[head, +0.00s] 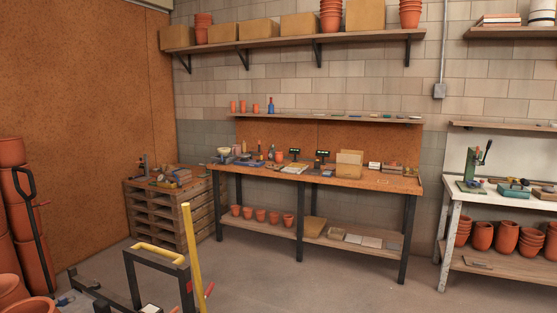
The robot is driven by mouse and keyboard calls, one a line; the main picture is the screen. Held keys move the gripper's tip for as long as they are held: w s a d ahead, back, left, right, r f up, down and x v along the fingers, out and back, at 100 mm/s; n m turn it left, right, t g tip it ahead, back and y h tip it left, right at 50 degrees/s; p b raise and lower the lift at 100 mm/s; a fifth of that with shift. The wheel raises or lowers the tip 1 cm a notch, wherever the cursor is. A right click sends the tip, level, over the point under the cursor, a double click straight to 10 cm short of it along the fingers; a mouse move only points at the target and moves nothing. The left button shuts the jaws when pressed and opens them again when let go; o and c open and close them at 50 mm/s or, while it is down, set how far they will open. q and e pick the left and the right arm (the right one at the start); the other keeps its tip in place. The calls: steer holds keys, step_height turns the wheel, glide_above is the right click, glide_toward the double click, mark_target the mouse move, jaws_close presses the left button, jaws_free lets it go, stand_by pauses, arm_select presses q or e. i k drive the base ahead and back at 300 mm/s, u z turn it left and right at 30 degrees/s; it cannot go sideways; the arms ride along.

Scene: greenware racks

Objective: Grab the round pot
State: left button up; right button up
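Several terracotta pots are in view, and I cannot tell which one is the round pot. Wide, rounded pots (482,236) stand on the lower shelf of the white bench at the right. Small pots (261,215) stand in a row on the lower shelf of the middle workbench. Large pots (10,152) are stacked at the left edge, and a wide pot rim (12,288) shows at the bottom left. Stacked pots (331,16) sit on the high wall shelf. Neither of my grippers shows in this view.
A wooden workbench (350,181) with boxes and tools stands against the block wall. A pallet stack (172,215) is left of it. A black frame with a yellow handle (158,252) and a yellow post (193,255) stand in front. Grey floor (330,285) is clear at the middle and right.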

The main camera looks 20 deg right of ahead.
mark_target(278, 157)
steer(key=z, duration=0.8)
steer(key=i, duration=4.45)
steer(key=u, duration=1.65)
